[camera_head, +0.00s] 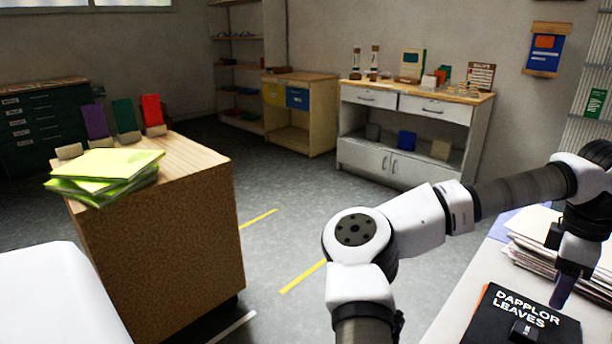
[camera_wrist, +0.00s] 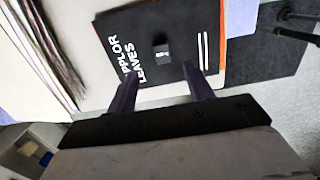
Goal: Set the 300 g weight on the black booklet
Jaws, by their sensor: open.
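The black booklet (camera_head: 485,325) lies at the lower right on the pale table, with "DAPPLOR LEAVES" in white; it also shows in the wrist view (camera_wrist: 184,25). A small dark block with a light label (camera_wrist: 161,52) sits on the booklet, and it shows in the head view (camera_head: 523,331). It looks like the weight, but I cannot read its label. My gripper (camera_wrist: 159,76) is open and empty, its two purple fingers apart and pointing toward the block. The block appears beyond the fingertips, with none of it between them. One finger shows in the head view (camera_head: 563,288).
A stack of papers (camera_head: 530,245) lies behind the booklet, close to my gripper. An orange-red sheet edge (camera_wrist: 221,45) shows under the booklet. A wooden cabinet (camera_head: 170,240) with green booklets (camera_head: 110,170) stands at left.

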